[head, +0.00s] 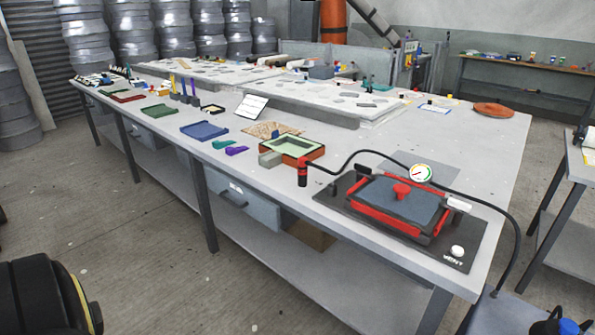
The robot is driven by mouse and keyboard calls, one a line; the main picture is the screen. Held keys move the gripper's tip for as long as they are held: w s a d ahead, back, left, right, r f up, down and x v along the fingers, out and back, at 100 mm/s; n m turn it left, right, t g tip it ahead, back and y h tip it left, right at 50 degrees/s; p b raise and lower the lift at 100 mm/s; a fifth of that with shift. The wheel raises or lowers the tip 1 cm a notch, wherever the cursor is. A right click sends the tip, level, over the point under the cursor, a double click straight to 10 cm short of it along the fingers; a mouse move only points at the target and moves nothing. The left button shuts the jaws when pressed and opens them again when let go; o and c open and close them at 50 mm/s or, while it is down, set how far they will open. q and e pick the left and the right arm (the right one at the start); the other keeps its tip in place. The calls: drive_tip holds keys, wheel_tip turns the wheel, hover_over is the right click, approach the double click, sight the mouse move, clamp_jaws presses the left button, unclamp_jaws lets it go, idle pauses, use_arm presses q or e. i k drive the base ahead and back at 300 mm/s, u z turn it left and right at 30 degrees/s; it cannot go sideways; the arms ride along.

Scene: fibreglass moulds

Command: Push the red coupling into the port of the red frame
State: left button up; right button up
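The red frame (372,222) lies flat on a dark board near the right front of the long table. It surrounds a blue-grey panel (392,203), with a raised red fitting (402,191) on the panel that looks like the port. The red coupling (302,174), a small red and black cylinder on the end of a black hose (345,158), is at the table's front edge, left of the frame. It appears upright and apart from the fitting. Neither of my grippers is in view.
A round gauge (420,173) stands behind the frame. The hose arches behind the frame and drops past the table's right end. A white knob (457,251) is on the board's front right.

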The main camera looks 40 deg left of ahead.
sight(303, 162)
drive_tip(key=k, duration=0.5)
drive_tip(key=u, duration=0.7)
drive_tip(key=i, duration=0.75)
drive_tip(key=u, duration=0.6)
drive_tip(key=i, duration=1.5)
drive_tip(key=z, duration=0.65)
